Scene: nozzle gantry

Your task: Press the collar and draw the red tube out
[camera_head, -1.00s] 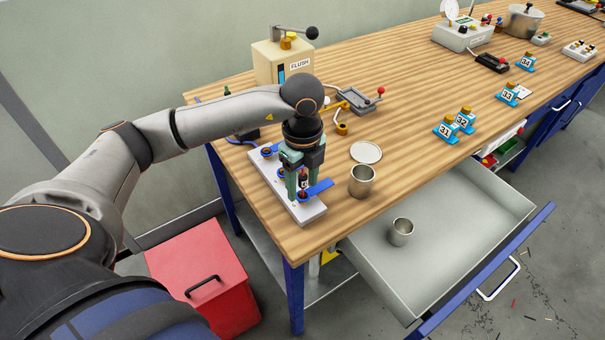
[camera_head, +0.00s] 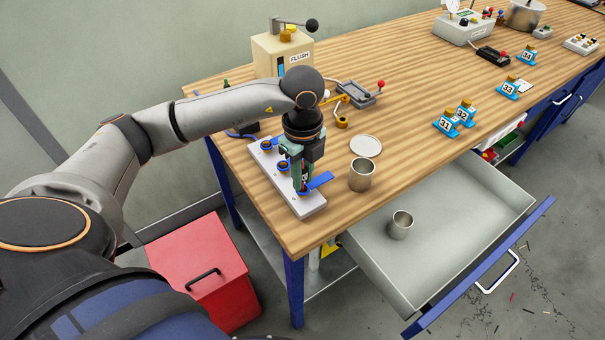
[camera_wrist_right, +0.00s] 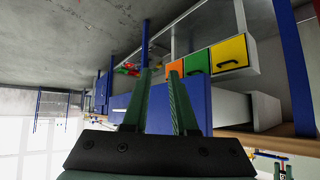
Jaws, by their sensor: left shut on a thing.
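A white block (camera_head: 313,206) lies near the table's left front corner, with several blue-ringed sockets in a row. The back socket (camera_head: 266,146) and middle socket (camera_head: 283,165) are uncovered. My left gripper (camera_head: 302,188) points down over the front socket, shut on a small dark, labelled tube piece (camera_head: 304,177) standing there. A blue tab (camera_head: 321,180) sticks out to the right beside the fingers. The red of the tube and the collar are mostly hidden by the fingers. My right gripper (camera_wrist_right: 162,72) is open and empty, away from the block.
A metal cup (camera_head: 361,176) and a round lid (camera_head: 366,146) stand right of the block. A FLUSH box (camera_head: 283,55) is behind. An open drawer (camera_head: 460,212) holding another cup (camera_head: 401,225) juts out in front. A red bin (camera_head: 215,262) stands on the floor.

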